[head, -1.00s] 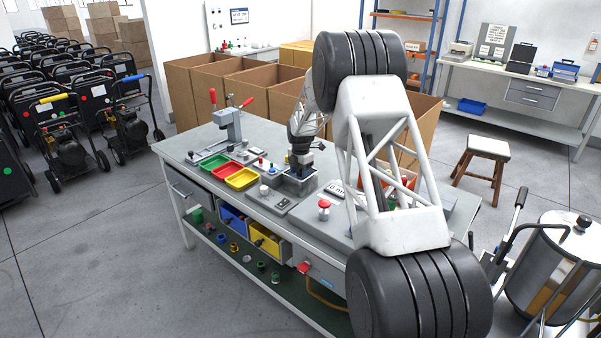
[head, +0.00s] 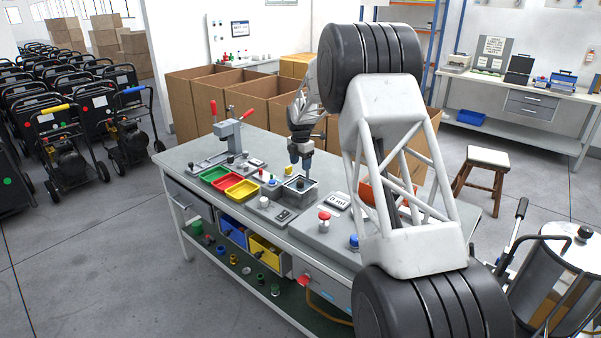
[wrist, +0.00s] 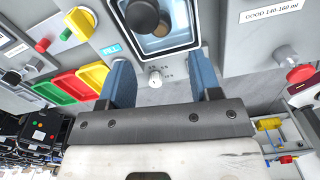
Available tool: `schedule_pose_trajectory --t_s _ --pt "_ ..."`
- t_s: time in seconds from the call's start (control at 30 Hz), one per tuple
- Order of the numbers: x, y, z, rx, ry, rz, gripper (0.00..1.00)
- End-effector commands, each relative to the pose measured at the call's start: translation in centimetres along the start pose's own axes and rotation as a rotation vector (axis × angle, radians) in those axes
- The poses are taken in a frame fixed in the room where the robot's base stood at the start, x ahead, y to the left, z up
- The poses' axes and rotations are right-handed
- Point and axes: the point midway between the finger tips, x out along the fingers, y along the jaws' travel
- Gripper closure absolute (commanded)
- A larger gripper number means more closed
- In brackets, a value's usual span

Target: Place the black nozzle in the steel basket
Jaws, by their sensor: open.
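The steel basket (head: 315,190) is a small square metal box on the workbench, and its rim shows at the top of the wrist view (wrist: 197,36). A black round-headed piece, seemingly the black nozzle (wrist: 142,15), shows within the basket's opening in the wrist view. Part of it is cut off by the frame's top edge, and in the head view it is a small dark spot I cannot make out well. My gripper (head: 300,162) is just above the basket, pointing down. Its two blue fingers (wrist: 162,78) are apart with nothing gripped between them.
Green, red and yellow trays (head: 243,190) stand left of the basket. A lever press (head: 228,135) stands behind them. A panel with a red button (head: 324,216) and a display is at the right. Open cardboard boxes (head: 240,98) stand behind the bench.

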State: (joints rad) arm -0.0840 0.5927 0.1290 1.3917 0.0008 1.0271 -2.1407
Motion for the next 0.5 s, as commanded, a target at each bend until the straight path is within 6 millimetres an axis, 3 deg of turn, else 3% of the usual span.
schedule_pose_trajectory --t_s 0.2,0.5 --pt "-2.1 0.0 0.0 0.0 0.0 0.0 0.42" --pt "-2.6 0.0 0.0 0.0 0.0 0.0 0.42"
